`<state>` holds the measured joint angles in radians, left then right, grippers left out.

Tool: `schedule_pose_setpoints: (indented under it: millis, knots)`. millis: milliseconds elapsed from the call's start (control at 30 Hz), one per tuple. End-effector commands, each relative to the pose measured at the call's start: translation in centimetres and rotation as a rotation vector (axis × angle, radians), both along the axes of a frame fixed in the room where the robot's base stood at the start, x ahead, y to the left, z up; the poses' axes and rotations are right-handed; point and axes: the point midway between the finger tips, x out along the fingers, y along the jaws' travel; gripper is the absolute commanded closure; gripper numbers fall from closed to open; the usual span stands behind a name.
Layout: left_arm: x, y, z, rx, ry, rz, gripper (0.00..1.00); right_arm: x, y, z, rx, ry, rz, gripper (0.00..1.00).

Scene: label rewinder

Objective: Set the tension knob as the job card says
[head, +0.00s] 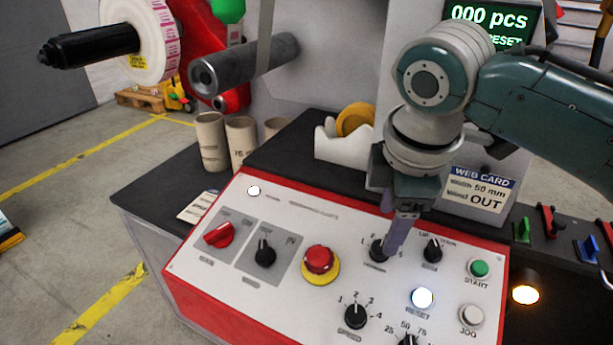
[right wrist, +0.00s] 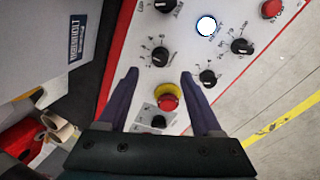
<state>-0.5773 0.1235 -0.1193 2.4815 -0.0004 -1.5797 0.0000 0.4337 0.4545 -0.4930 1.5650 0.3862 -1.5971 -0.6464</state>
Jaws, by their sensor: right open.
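The tension knob (head: 378,250) is a black knob with a numbered scale on the white panel, partly hidden by my right gripper (head: 402,228) in the head view. In the right wrist view the same knob (right wrist: 159,56) lies beyond and between the fingertips. My right gripper (right wrist: 158,77) is open with nothing between its fingers, pointing down at the panel. I cannot tell the gap to the knob. A card headed WEB CARD (head: 478,190) reads width 50 mm, wound OUT; no tension value is readable. My left gripper is not in view.
The red emergency button (head: 319,260) sits left of the tension knob. A speed knob (head: 355,316), another black knob (head: 432,250), a lit reset button (head: 421,298) and a green start button (head: 479,268) are close by. A roller (head: 243,68) stands behind.

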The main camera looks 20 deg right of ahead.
Motion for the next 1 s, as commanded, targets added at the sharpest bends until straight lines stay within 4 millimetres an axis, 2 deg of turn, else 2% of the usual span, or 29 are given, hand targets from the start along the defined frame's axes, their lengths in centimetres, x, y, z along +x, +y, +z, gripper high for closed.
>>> schedule_pose_setpoints:
  millis: [33,100,300,467,733,1000]
  knots:
    - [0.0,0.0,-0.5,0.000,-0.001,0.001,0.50,0.2,-0.1,-1.4,-0.001,0.004,-0.003,0.33]
    - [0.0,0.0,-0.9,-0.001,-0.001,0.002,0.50,0.5,-0.3,-2.7,-0.001,0.003,-0.001,0.33]
    - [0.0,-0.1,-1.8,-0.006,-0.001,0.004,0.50,1.2,-0.7,-5.6,-0.001,0.000,-0.001,0.33]
    - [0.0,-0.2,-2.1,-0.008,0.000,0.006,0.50,1.4,-0.8,-6.5,-0.001,-0.001,-0.001,0.33]
    - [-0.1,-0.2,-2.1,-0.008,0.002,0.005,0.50,1.5,-0.8,-6.5,-0.001,-0.002,0.000,0.33]
    - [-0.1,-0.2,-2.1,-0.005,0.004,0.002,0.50,1.5,-0.8,-6.5,-0.001,-0.002,-0.001,0.64]
